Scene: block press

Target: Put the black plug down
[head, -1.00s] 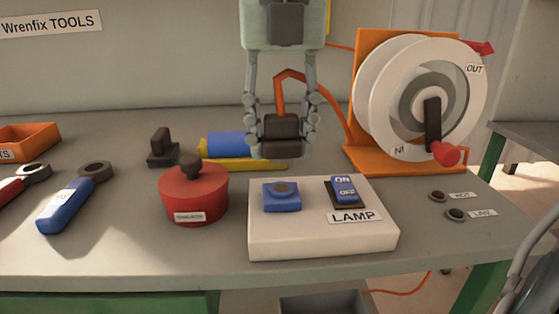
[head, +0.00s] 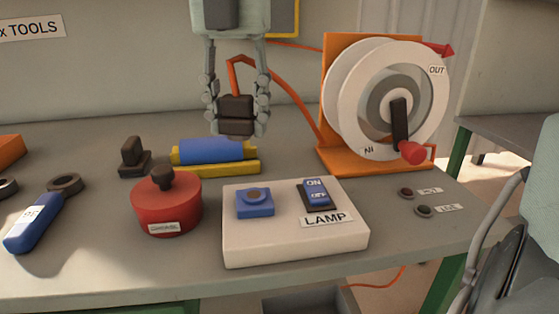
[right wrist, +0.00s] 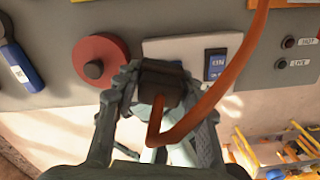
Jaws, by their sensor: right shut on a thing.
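The black plug (head: 236,114) with its orange cord is held between the fingers of my right gripper (head: 237,122), which is shut on it. The plug hangs above the bench, behind the white lamp box (head: 290,240) in the head view. In the right wrist view the plug (right wrist: 160,82) sits between the fingertips, with the orange cord (right wrist: 205,103) rising from it across the picture. The cord runs to the reel (head: 395,97). The lamp box carries a blue socket (head: 255,203) and a blue ON/OFF switch (head: 316,194). My left gripper is not in view.
A red round pot with a black knob (head: 166,205) stands left of the lamp box. Behind it are a black block (head: 133,156) and a blue roll on a yellow base (head: 213,152). A blue wrench (head: 38,217) lies left.

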